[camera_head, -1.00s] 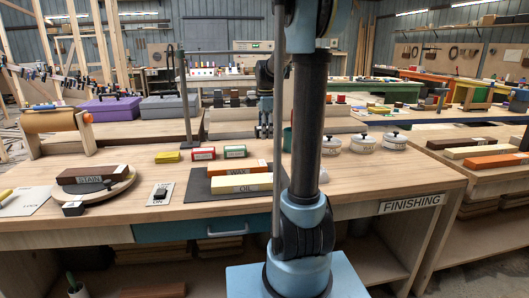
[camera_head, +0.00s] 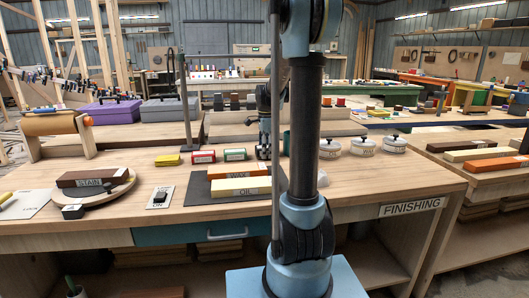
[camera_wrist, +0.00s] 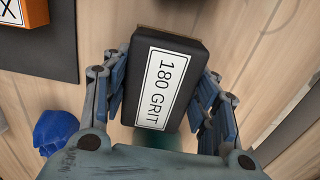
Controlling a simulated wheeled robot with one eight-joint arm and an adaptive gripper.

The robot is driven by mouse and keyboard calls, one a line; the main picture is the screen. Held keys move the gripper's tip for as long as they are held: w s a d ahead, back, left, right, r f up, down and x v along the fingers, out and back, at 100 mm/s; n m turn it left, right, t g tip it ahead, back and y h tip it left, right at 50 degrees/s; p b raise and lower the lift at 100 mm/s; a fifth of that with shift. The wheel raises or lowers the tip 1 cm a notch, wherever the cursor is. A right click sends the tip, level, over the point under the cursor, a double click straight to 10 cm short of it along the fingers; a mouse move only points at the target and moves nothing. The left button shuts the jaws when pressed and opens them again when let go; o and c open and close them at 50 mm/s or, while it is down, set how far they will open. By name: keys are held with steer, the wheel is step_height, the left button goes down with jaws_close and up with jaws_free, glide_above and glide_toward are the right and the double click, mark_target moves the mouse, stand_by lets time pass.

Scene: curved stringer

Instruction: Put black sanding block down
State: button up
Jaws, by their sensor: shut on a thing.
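The black sanding block (camera_wrist: 180,65), with a white "180 GRIT" label, lies between the blue-padded fingers of my gripper (camera_wrist: 160,88) in the wrist view. My gripper is shut on it, with fingers along both long sides. In the head view my gripper (camera_head: 264,151) points down over the wooden bench top (camera_head: 130,170), behind the dark mat (camera_head: 197,187). The block is too small and dark there to tell whether it touches the bench.
On the mat lie an orange WAX block (camera_head: 236,171) and a yellow OIL block (camera_head: 240,187). Red (camera_head: 203,157) and green (camera_head: 235,154) blocks stand left of my gripper. White lidded jars (camera_head: 362,148) stand right. Bare wood shows beside the held block.

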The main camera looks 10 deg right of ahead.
steer(key=shift+f, duration=0.55)
steer(key=o, duration=1.1)
step_height(320, 180, up, 18)
steer(key=shift+r, duration=0.1)
